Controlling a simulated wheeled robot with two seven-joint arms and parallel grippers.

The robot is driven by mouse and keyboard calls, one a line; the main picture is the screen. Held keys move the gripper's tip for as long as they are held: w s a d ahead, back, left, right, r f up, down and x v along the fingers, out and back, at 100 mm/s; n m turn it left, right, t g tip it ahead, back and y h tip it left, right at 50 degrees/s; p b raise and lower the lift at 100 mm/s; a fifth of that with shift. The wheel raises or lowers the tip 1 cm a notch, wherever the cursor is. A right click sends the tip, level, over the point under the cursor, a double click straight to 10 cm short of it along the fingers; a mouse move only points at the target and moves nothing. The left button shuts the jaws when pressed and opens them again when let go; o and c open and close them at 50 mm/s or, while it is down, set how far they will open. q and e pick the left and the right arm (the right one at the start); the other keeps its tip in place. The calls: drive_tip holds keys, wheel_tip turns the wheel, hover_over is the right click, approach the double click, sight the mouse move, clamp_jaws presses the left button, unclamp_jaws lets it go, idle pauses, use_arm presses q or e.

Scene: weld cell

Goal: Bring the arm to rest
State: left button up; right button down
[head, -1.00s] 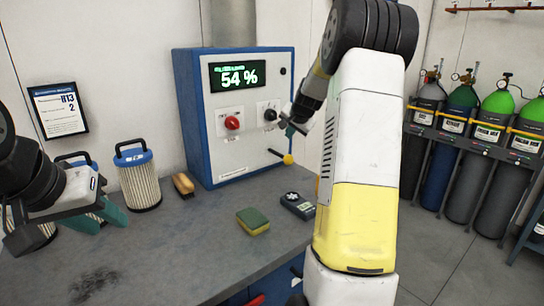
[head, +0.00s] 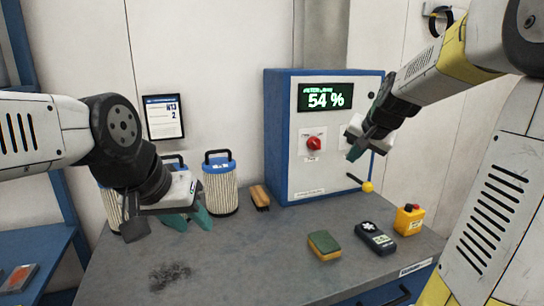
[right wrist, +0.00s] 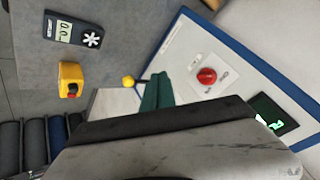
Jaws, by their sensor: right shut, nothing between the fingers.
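My right gripper (head: 356,150) is in front of the right part of the blue-and-white filter cabinet (head: 284,140), with its arm coming in from the upper right. In the right wrist view its green fingers (right wrist: 157,92) are closed together with nothing between them. My left gripper (head: 190,220) is over the left of the bench, its two teal fingertips apart and nothing visible between them. It hangs in front of the filter cartridges at the left. The cabinet display (head: 326,96) reads 54 %, and a red knob (head: 313,143) is below it.
On the grey bench (head: 235,265) are a filter cartridge (head: 221,188), a brush (head: 260,197), a sponge (head: 324,244), a handheld meter (head: 376,238) and a yellow box with a red button (head: 409,220). A yellow-tipped lever (head: 367,186) sticks out from the cabinet. The bench's front middle is clear.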

drive_tip(key=s+a+f+n+g, duration=0.1)
drive_tip(key=s+a+n, duration=0.2)
drive_tip(key=s, duration=1)
drive_tip(key=s+a+f+n+g+y, duration=0.1)
drive_tip(key=s+a, duration=0.5)
drive_tip(key=s, duration=0.6)
drive_tip(key=shift+s+f+n, duration=0.4)
drive_tip(key=shift+f+n, duration=0.25)
drive_tip(key=shift+n, duration=0.45)
drive_tip(key=shift+w+r, duration=0.1)
drive_tip(key=shift+w, duration=0.05)
drive_tip(key=w+d+r+m+t, duration=0.1)
drive_tip(key=w+d+r+m, duration=0.15)
drive_tip(key=w, duration=0.65)
drive_tip(key=w+d+r+m, duration=0.2)
drive_tip(key=w+d, duration=0.1)
drive_tip(key=w, duration=0.6)
drive_tip(key=w+d+f+m+t+h, duration=0.1)
drive_tip(key=w+d+f+m, duration=0.1)
drive_tip(key=w+d, duration=0.6)
drive_tip(key=w+d+f+m+t+h, duration=0.1)
drive_tip(key=w+d+m, duration=0.3)
drive_tip(key=w, duration=1)
drive_tip(key=d+f+h, duration=0.1)
drive_tip(key=d, duration=0.2)
drive_tip(key=shift+d+f, duration=0.35)
